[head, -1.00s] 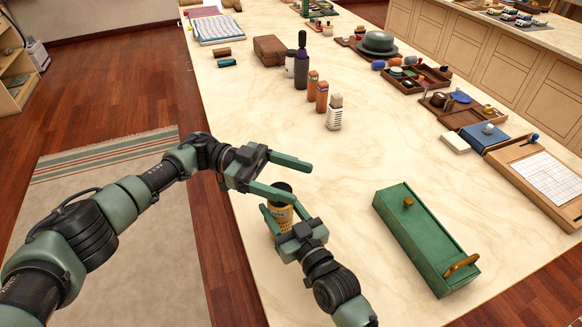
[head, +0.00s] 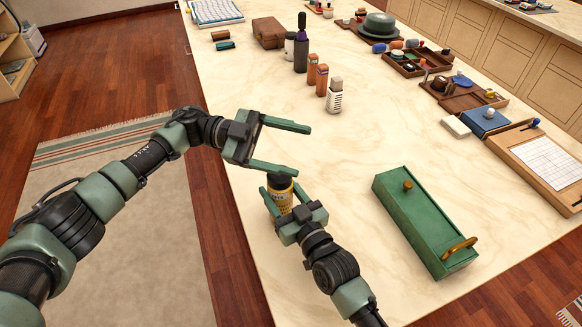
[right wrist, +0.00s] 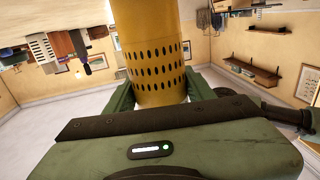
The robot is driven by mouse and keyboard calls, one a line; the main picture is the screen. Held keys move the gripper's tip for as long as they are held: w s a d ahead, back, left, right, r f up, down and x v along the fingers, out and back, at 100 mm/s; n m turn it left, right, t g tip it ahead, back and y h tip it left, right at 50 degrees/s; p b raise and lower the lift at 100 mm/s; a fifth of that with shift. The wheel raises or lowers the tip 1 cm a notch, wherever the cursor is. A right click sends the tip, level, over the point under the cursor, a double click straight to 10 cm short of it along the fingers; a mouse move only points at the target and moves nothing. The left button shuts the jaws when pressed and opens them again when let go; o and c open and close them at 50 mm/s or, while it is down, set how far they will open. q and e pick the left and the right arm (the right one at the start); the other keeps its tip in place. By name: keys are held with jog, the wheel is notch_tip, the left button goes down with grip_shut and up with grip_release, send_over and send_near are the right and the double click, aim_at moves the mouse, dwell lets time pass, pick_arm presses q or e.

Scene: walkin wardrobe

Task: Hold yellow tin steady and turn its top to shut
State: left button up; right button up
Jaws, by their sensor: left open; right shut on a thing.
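The yellow tin (head: 281,197) with a dark top (head: 280,181) stands upright near the left edge of the pale counter. My right gripper (head: 282,203) is shut around its body. In the right wrist view the yellow body, with rows of dark holes (right wrist: 157,65), sits between the green fingers of the right gripper (right wrist: 160,90); its top is out of that view. My left gripper (head: 303,150) is open and empty, its fingers spread. The lower finger is just above and beside the dark top in the picture; I cannot tell whether it touches.
A long green box (head: 424,220) with a knob lies to the right of the tin. Several bottles (head: 301,45) and a white shaker (head: 334,97) stand farther back. Trays (head: 465,95) line the right side. The counter (head: 350,150) between them is clear.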

pick_arm(q)
jog(key=m, duration=0.1)
jog(key=m+t, duration=0.1)
jog(key=m, duration=0.2)
jog(key=shift+w+a+f+h, duration=0.25)
jog(key=shift+w+a+h, duration=0.05)
jog(key=shift+w+a, duration=0.1)
jog(key=m, duration=0.1)
jog(key=m+t, duration=0.1)
jog(key=a+m+t, duration=0.1)
jog(key=shift+w+f+m+h, duration=0.25)
jog(key=shift+w+m+h, duration=0.05)
jog(key=shift+w+m, duration=0.1)
jog(key=s+a+f+m+t, duration=0.3)
jog(key=a+f+m+t, duration=0.6)
jog(key=m, duration=0.8)
jog(key=d, duration=0.3)
jog(key=w+d+r+g, duration=0.1)
jog(key=d, duration=0.3)
jog(key=w+d+g, duration=0.1)
jog(key=d, duration=0.3)
jog(key=shift+w+r, duration=0.15)
jog(key=shift+w, duration=0.1)
